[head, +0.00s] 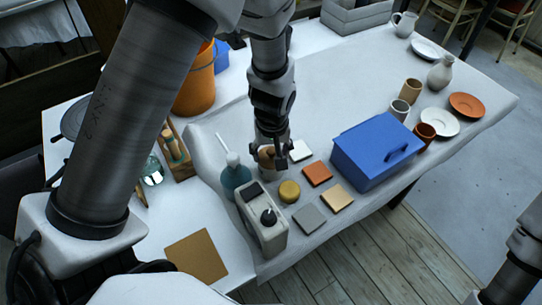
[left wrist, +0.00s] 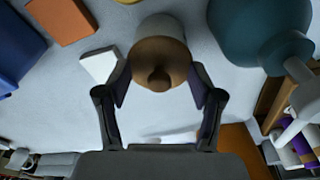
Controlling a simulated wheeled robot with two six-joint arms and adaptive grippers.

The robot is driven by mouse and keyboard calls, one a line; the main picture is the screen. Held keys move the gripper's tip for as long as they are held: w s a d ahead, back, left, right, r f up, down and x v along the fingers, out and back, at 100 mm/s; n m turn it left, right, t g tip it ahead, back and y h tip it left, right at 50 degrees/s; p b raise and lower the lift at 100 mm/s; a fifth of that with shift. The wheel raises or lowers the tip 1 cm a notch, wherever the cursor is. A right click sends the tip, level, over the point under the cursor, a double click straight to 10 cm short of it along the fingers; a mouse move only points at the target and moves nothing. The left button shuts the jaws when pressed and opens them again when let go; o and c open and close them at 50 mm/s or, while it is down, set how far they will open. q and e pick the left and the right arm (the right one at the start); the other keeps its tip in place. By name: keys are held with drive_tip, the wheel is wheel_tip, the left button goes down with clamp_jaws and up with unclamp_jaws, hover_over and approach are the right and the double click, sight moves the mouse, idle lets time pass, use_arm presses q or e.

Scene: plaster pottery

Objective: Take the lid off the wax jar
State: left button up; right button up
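The wax jar (left wrist: 160,27) is a pale, round jar with a brown wooden lid (left wrist: 176,50) on top. The lid has a round knob (left wrist: 158,78) in its middle. In the head view the jar stands on the cloth-covered table, and its lid (head: 266,154) is partly hidden by my left gripper (head: 272,146). In the left wrist view my left gripper (left wrist: 158,82) is open, with one finger on each side of the lid and knob. I cannot tell whether the fingers touch the lid. My right gripper is out of view; only part of my right arm shows at the lower right.
A teal bottle (head: 235,176) and a grey box with a dial (head: 262,217) stand close by. White (head: 300,150), orange (head: 317,174), tan (head: 337,197) and grey (head: 309,218) tiles, a yellow disc (head: 289,191) and a blue case (head: 372,158) lie nearby.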

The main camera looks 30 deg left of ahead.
use_arm(q)
drive_tip(key=shift+s+f, duration=0.1)
drive_tip(key=c, duration=0.3)
